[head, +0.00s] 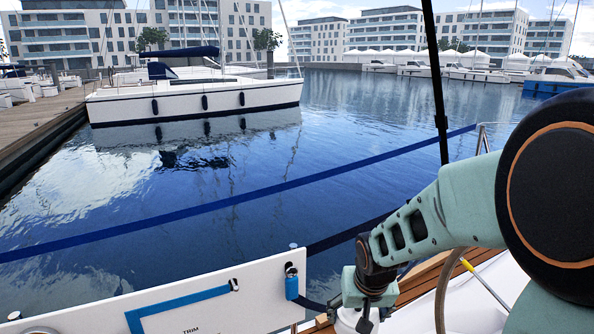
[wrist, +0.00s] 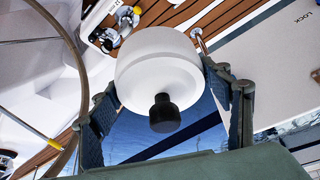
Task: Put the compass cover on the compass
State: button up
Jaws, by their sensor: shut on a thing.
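A white round cover with a black knob, which I take to be the compass cover (wrist: 160,65), sits between the two fingers of my gripper (wrist: 168,105) in the wrist view. The fingers press on it from both sides, and its knob points toward the camera. In the head view my gripper (head: 366,299) is at the bottom, right of the white panel. Only a little of the white cover (head: 347,321) shows below it, and the fingertips are hidden. I cannot make out the compass in either view.
A white panel marked TRIM (head: 243,300) stands left of my gripper, with a blue fitting (head: 292,287) at its upper corner. A steering wheel rim (wrist: 75,55) curves along the left in the wrist view. Wooden slats (wrist: 178,18) lie beyond. Blue straps (head: 200,208) cross above the water.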

aim_at(359, 316)
jog(key=shift+w+r+p, duration=0.2)
jog(key=shift+r+p, duration=2.3)
jog(key=shift+r, duration=0.1)
jog(key=s, duration=0.3)
jog(key=shift+s+a, duration=0.1)
jog(key=shift+s, duration=0.35)
jog(key=shift+s, duration=0.1)
